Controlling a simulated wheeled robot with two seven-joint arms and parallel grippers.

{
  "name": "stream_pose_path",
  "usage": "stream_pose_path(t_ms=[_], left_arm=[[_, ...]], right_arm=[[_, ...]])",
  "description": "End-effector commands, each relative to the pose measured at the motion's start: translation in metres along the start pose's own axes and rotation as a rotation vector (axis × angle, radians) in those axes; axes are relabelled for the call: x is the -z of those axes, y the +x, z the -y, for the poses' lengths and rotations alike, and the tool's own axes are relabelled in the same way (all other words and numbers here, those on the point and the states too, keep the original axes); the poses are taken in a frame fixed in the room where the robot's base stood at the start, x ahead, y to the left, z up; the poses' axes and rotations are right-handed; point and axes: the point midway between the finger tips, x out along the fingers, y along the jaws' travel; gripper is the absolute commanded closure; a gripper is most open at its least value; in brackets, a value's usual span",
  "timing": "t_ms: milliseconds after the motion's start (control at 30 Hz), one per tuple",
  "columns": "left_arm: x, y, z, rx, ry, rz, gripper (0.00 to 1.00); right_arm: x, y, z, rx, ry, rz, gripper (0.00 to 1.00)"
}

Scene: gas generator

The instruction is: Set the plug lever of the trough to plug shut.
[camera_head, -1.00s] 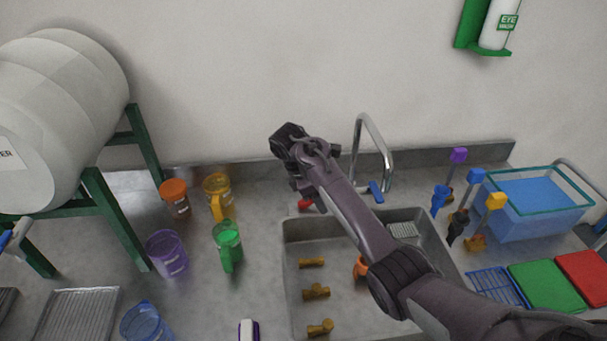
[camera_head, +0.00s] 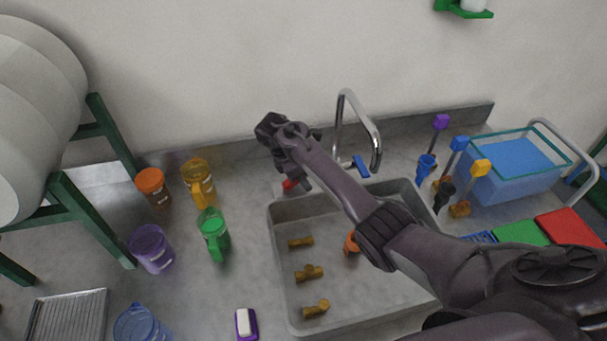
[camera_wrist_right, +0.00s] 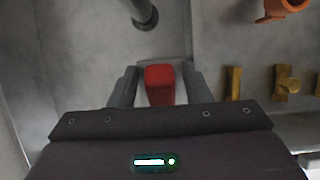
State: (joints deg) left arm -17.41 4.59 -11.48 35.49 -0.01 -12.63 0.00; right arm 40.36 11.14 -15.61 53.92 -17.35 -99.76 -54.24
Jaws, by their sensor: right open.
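The trough (camera_head: 275,232) is a grey metal sink set into the bench. A small red lever (camera_head: 288,185) stands at its back left corner, partly hidden by my right gripper (camera_head: 299,180). In the right wrist view the red lever (camera_wrist_right: 159,86) sits between the two fingers of my open right gripper (camera_wrist_right: 160,76), with a finger on each side. Small gaps seem to show beside it; contact cannot be told. An orange part (camera_head: 352,242) is in the trough, partly hidden by my arm. My left gripper is not in view.
A curved tap (camera_head: 374,130) with a blue handle (camera_head: 361,167) stands behind the trough. Several brass fittings (camera_head: 308,273) lie in the trough. Coloured jugs, including a green one (camera_head: 213,235), stand left. A teal-rimmed tank (camera_head: 515,170) stands right.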

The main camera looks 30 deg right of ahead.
Motion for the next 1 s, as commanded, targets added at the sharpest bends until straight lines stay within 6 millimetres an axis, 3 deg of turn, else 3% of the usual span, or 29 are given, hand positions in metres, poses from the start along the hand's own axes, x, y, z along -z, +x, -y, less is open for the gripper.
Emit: stream_pose_path(t_ms=[300, 667, 1000], left_arm=[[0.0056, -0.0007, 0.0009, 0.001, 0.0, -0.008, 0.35], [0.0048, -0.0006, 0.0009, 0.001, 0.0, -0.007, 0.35], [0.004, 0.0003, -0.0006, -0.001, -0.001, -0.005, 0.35]], right_arm=[[0.0, 0.0045, 0.0, 0.0, 0.0, 0.0, 0.56], [-0.0001, 0.0042, 0.0, -0.001, 0.0, 0.0, 1.0], [-0.0058, 0.0057, -0.0017, -0.001, 0.001, 0.014, 1.0]])
